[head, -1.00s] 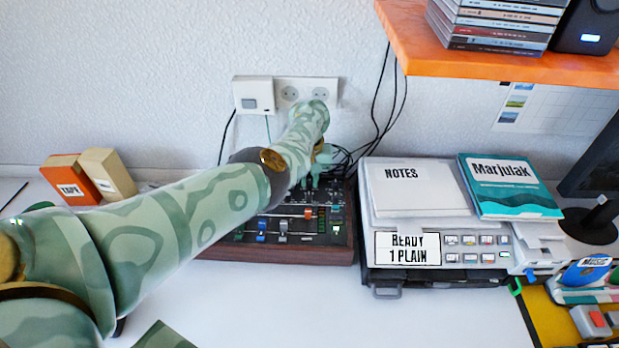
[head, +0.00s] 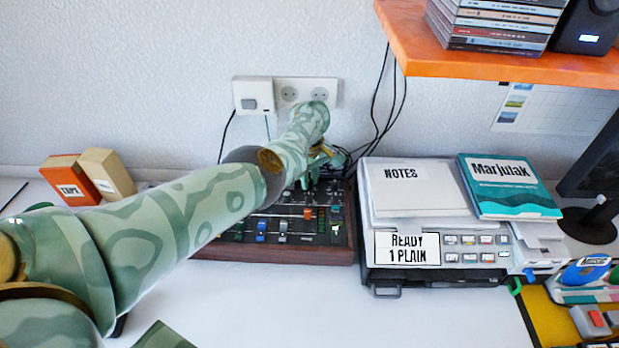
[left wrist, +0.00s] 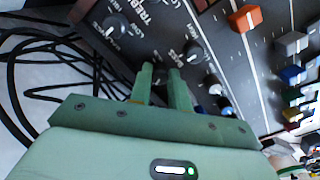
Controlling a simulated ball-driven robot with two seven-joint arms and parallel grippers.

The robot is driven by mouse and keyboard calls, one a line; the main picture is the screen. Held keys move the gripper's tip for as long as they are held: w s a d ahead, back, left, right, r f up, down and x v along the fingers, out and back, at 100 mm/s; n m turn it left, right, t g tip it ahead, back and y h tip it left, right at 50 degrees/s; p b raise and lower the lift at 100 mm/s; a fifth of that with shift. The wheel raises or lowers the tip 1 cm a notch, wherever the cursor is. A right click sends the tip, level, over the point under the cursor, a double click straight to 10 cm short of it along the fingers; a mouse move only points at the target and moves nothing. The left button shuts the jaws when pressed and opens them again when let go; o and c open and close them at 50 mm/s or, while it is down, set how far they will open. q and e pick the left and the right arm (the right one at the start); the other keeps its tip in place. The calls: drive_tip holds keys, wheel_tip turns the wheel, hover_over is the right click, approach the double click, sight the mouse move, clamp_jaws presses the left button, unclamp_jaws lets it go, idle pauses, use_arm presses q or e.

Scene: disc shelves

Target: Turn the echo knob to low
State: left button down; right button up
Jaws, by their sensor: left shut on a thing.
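The mixer (head: 305,254) is a dark panel in a wooden case with several knobs and coloured sliders. My left gripper (head: 312,180) reaches down to its back part, and the wrist hides much of that part. In the left wrist view the two green fingers of my left gripper (left wrist: 162,74) are close together on a small knob, mostly hidden between them. The label of that knob is covered, so I cannot read its name or setting. A dark knob with a pale pointer (left wrist: 195,52) stands just beyond the fingertips, and another knob (left wrist: 116,27) is at upper left, by the word treble.
A grey machine (head: 436,277) with papers and a teal book (head: 508,185) stands right of the mixer. Black cables (left wrist: 18,75) lie beside the panel. An orange shelf (head: 500,62) overhangs at upper right.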

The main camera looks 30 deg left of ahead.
use_arm(q)
drive_tip(key=shift+n, duration=1.1)
drive_tip(key=c, duration=1.5)
unclamp_jaws()
drive_tip(key=shift+o, duration=0.9)
drive_tip(key=shift+s, duration=0.1)
drive_tip(key=shift+r, duration=0.1)
